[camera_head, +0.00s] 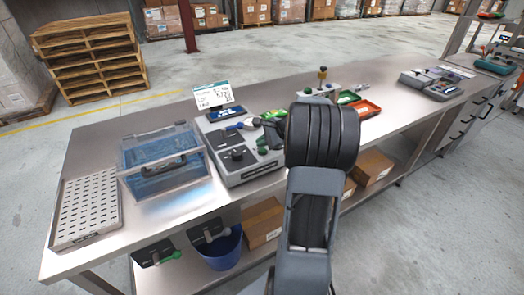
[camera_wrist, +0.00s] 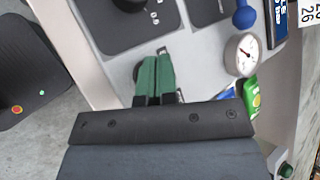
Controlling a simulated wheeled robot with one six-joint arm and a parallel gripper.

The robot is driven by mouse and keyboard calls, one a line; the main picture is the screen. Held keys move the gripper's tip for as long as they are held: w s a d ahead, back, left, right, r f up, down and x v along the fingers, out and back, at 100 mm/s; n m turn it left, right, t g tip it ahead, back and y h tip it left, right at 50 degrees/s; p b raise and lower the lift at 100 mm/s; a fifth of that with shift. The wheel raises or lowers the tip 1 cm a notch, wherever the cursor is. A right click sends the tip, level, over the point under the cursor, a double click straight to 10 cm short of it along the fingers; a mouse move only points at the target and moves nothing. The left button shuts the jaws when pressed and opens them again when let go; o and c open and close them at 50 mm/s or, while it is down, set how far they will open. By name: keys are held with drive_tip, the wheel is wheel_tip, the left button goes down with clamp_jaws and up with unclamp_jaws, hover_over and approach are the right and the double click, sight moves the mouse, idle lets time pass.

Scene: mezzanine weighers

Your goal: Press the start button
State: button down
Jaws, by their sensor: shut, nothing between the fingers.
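The grey control box (camera_head: 245,171) stands on the steel bench, with a large black knob (camera_head: 238,155) on its top. It also fills the upper part of the wrist view, where the knob (camera_wrist: 122,22) shows near the top. My gripper (camera_wrist: 157,65) has green fingers, closed together with nothing between them. They lie over the box's top near its edge; contact is unclear. In the head view my gripper (camera_head: 263,146) is right of the knob, partly hidden by my arm. No start button is clearly visible; a dark rounded edge shows beside my fingertips.
A round gauge (camera_wrist: 242,54), a blue ball (camera_wrist: 244,19) and a green packet (camera_wrist: 250,96) are close on the right in the wrist view. A clear blue-tinted case (camera_head: 162,164) and a perforated tray (camera_head: 85,207) stand left of the box.

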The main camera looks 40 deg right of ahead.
sight(263, 151)
drive_tip(key=shift+f+b, duration=0.35)
drive_tip(key=shift+f, duration=0.1)
drive_tip(key=shift+f+b, duration=0.3)
drive_tip(key=shift+f, duration=0.1)
idle(0.8)
drive_tip(key=shift+r, duration=0.1)
drive_tip(key=shift+r+p, duration=0.7)
drive_tip(key=shift+r, duration=0.05)
drive_tip(key=shift+r, duration=0.15)
drive_tip(key=shift+r+p, duration=2)
drive_tip(key=shift+r, duration=0.4)
